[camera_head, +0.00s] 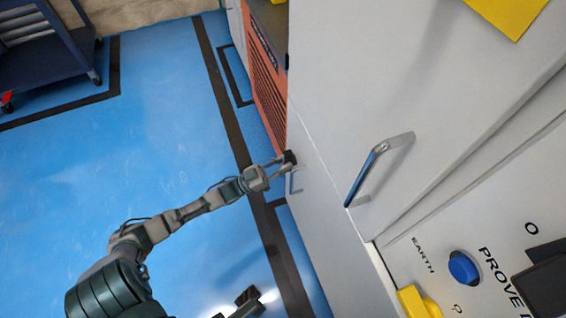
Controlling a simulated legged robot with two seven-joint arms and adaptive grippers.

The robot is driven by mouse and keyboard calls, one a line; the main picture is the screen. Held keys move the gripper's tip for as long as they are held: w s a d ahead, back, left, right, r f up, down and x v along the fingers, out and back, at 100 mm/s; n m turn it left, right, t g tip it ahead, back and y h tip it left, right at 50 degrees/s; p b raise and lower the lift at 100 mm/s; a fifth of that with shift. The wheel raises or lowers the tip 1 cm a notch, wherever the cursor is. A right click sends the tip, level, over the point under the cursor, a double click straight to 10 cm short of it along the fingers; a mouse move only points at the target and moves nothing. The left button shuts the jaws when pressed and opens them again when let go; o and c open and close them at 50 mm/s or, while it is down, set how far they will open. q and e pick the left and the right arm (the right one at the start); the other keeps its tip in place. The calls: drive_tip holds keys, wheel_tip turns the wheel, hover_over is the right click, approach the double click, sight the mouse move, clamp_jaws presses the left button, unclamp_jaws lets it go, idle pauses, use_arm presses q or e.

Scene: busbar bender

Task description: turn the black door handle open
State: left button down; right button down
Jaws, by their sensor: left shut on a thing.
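My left gripper (284,160) reaches in from the lower left to the near edge of the white cabinet (335,225). It is shut at a small dark piece on the cabinet face, which looks like the black door handle (290,157). The fingers hide most of it, so its turn angle cannot be told. The door beside it looks flush with the cabinet. A dark, partly cut-off part at the bottom edge may be my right gripper (247,298); its fingers cannot be made out.
A large metal pull handle (378,165) sticks out from the cabinet, right of my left gripper. A smaller pull handle (293,182) is just below the gripper. An orange louvred unit (266,85) stands behind. A dark blue cart (45,55) stands far left. The blue floor is clear.

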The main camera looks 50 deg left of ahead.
use_arm(q)
drive_tip(key=c, duration=1.2)
unclamp_jaws()
drive_tip(key=shift+w+f, duration=0.1)
drive_tip(key=shift+o, duration=0.8)
drive_tip(key=shift+w+f, duration=0.1)
drive_tip(key=v, duration=1.2)
